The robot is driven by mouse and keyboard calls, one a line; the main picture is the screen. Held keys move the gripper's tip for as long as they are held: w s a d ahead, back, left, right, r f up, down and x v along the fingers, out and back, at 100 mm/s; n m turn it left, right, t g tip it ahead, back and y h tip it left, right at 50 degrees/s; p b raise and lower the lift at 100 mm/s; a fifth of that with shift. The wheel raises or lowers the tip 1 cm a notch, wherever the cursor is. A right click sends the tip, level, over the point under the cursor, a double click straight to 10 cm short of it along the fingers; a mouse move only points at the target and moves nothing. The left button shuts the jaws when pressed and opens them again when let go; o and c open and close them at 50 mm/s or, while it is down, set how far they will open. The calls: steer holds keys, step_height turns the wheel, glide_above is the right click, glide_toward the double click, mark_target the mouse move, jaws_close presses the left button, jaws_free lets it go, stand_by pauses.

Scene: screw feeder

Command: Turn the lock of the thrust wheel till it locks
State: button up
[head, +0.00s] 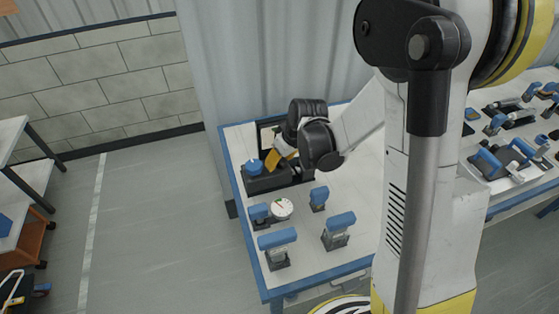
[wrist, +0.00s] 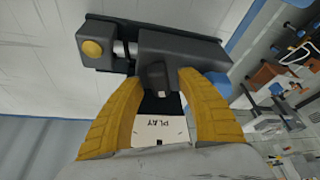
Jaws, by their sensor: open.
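The screw feeder is a dark grey device (head: 268,183) at the back left of the blue-edged table in the head view, with a blue knob (head: 254,167) on it. In the wrist view its dark body (wrist: 185,50) fills the top, with a yellow round button (wrist: 92,48) and a short metal shaft. My gripper (wrist: 161,78) is open, its yellow fingers on either side of a small dark knob (wrist: 157,76), which may be the lock. I cannot tell whether they touch it. In the head view my gripper (head: 275,158) is at the feeder, partly hidden by my wrist.
A white panel marked "PLAY" (wrist: 160,128) shows between the fingers. A round dial gauge (head: 281,208) and several blue-topped devices, one of them at the front (head: 277,240), stand on the table (head: 305,268). More tools lie at the right. A corrugated wall is behind the table.

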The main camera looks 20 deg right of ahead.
jaws_close()
steer(key=shift+a+m+h+b, duration=0.1)
steer(key=shift+m+h+b, duration=0.35)
steer(key=shift+m, duration=0.65)
steer(key=shift+m+h, duration=0.45)
steer(key=shift+m, duration=0.85)
jaws_free()
